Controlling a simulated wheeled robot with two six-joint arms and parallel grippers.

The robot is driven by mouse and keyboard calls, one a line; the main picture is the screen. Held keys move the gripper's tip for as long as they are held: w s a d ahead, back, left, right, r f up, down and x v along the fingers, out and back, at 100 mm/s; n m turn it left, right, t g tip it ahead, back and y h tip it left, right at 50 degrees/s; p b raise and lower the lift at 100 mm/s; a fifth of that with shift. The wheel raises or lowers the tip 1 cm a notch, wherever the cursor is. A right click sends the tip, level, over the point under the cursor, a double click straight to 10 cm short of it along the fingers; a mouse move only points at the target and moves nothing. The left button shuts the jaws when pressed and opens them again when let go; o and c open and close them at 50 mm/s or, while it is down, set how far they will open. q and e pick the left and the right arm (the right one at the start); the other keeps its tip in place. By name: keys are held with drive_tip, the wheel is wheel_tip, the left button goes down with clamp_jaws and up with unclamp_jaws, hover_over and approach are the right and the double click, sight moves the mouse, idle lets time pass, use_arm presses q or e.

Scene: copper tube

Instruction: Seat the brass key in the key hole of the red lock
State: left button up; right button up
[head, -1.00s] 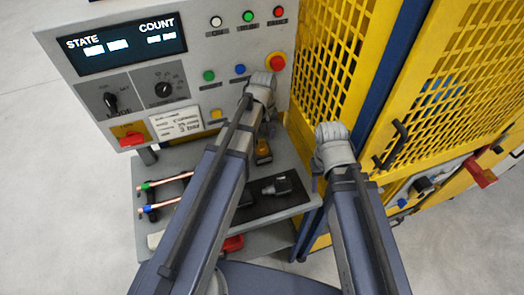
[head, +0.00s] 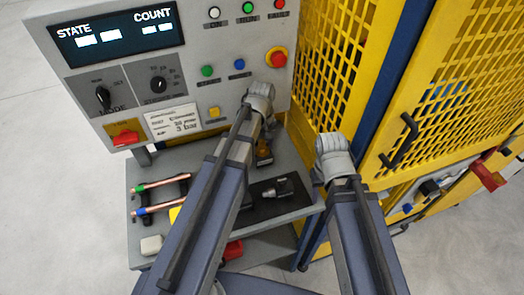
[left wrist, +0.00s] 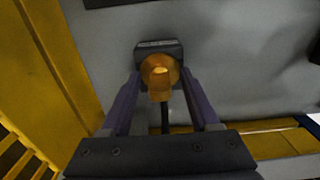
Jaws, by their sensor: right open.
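My left gripper (head: 263,122) is over the back of the grey shelf, below the control panel. In the left wrist view its two fingers (left wrist: 161,82) stand on either side of a round orange-brass piece (left wrist: 160,72) with a dark block behind it. I cannot tell if they press on it or if it is the brass key. An amber piece (head: 264,150) also shows beside this gripper in the head view. My right gripper (head: 332,158) is open, in front of the yellow guard. A red item (head: 232,250) lies low behind my left arm; I cannot tell if it is the red lock.
The control panel (head: 205,50) stands behind the shelf. Copper tubes (head: 160,184) with coloured ends lie on the shelf's left. The yellow mesh guard (head: 460,80) fills the right, with a red handle-like part (head: 488,176). Floor is clear at left.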

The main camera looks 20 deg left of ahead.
use_arm(q)
clamp_jaws()
idle(0.4)
drive_tip(key=shift+r, duration=0.15)
use_arm(e)
drive_tip(key=shift+r, duration=0.15)
use_arm(q)
wheel_tip(320, 180, up, 10)
drive_tip(key=p, duration=1)
use_arm(e)
wheel_tip(320, 180, up, 10)
